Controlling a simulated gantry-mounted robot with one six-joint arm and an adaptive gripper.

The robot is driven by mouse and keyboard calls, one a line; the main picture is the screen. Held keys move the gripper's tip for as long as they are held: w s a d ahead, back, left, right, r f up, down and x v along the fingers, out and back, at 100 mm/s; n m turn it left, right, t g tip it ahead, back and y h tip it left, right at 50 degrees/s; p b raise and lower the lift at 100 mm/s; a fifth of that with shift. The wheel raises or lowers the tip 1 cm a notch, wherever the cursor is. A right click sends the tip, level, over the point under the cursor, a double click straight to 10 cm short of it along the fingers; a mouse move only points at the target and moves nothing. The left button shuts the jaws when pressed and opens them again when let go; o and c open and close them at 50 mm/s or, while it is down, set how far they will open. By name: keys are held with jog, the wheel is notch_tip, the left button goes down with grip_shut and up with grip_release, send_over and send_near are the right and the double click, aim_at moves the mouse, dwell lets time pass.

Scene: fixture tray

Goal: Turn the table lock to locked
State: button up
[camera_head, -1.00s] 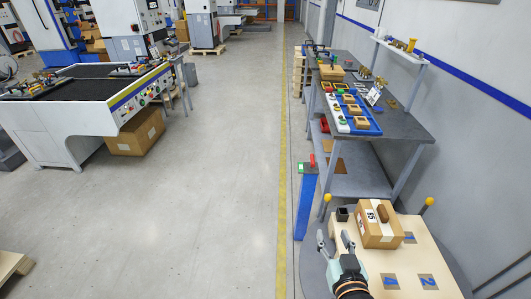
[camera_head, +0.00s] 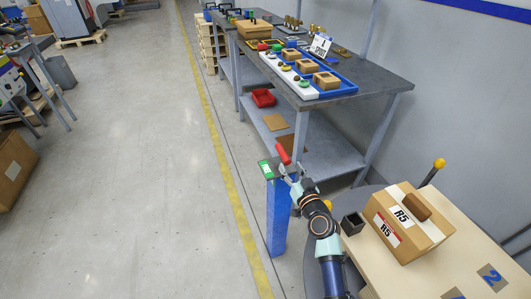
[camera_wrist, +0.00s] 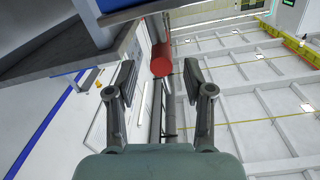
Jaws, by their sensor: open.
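The table lock appears to be the red handle (camera_head: 284,155) on top of a blue post (camera_head: 278,215), with a green-and-white marker (camera_head: 265,169) beside it. The handle is tilted in the head view. My gripper (camera_head: 291,178) is close to the post top, right by the handle. In the wrist view, the round red end of the handle (camera_wrist: 161,66) lies between the lines of my two open fingers, near the fingertips. A gap shows on either side of it. I cannot tell how deep it lies, and the handle's base is partly hidden in the head view.
A light wooden table (camera_head: 450,247) with yellow knobs (camera_head: 439,163) stands at right, bearing a cardboard box (camera_head: 408,222) labelled R5 and a small dark open box (camera_head: 352,223). A grey workbench (camera_head: 380,84) stands behind the post. Open floor lies at left.

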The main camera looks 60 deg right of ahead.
aim_at(283, 154)
jog(key=b+x, duration=0.3)
jog(key=x, duration=0.4)
jog(key=shift+b, duration=0.3)
jog(key=shift+w+d+r, duration=0.2)
jog(key=shift+w+d, duration=0.1)
jog(key=shift+w, duration=0.1)
grip_shut()
